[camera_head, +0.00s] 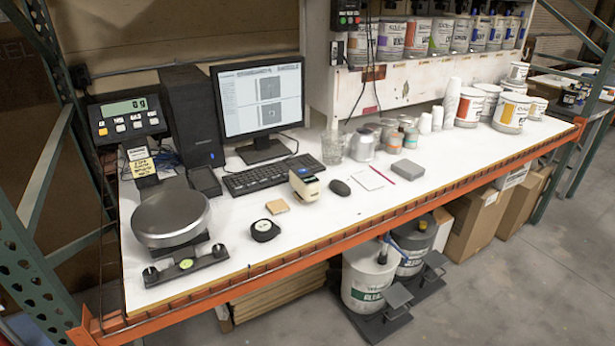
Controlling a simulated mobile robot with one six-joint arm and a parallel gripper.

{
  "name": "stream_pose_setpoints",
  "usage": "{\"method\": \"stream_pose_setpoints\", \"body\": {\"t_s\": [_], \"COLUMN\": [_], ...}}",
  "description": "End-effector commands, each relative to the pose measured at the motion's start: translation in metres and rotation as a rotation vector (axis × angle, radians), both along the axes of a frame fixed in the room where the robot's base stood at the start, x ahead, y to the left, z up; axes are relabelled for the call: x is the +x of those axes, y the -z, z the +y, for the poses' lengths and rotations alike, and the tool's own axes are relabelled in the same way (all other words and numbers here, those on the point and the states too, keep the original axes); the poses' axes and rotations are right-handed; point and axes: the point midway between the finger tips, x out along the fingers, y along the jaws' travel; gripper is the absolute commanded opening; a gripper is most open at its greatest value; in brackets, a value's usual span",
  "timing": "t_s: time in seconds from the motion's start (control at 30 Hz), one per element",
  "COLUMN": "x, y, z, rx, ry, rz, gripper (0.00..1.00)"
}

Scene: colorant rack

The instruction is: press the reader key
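My gripper is not in view, and nothing touches the device.
The keyboard (272,175) is behind. The front strip of the bench is clear.

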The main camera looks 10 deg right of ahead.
Motion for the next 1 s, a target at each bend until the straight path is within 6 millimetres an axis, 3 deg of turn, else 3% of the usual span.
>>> {"method": "stream_pose_setpoints", "body": {"t_s": [0.47,0.87,1.0], "x": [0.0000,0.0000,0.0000], "y": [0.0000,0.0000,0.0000], "z": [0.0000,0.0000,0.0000], "rx": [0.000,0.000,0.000], "ry": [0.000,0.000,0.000], "rz": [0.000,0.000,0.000], "gripper": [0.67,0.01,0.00]}}
